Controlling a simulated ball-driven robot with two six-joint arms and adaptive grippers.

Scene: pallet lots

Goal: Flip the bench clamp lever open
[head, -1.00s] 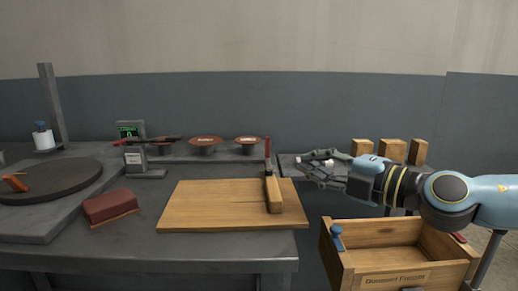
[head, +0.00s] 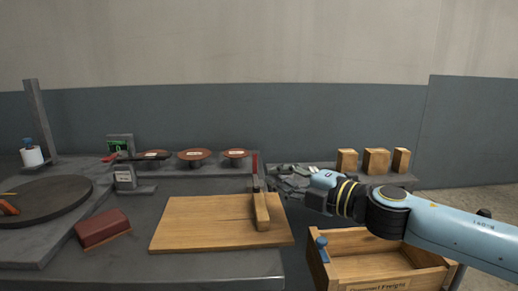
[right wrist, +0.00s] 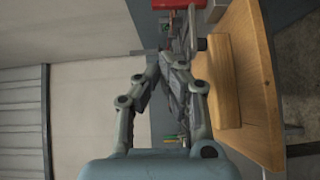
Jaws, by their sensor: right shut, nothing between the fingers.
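The bench clamp lever, with a red grip (head: 255,163), stands upright at the right end of the workbench in the head view. It rises behind a wooden block (head: 262,212) that lies on a wooden board (head: 200,222). My right gripper (head: 283,179) is just to the right of the lever, shut and empty, with its fingers pointing left. In the right wrist view the shut fingers (right wrist: 172,62) are beside the wooden block (right wrist: 224,80), and a red part (right wrist: 178,4) shows at the top edge. Whether the fingers touch the lever I cannot tell. My left gripper is out of view.
An open wooden drawer box (head: 375,241) stands below my right arm. Several wooden blocks (head: 376,161) stand behind it. Left on the bench are a dark red block (head: 103,228), a dark round plate (head: 45,198) and several brown dishes (head: 194,155). The bench front is clear.

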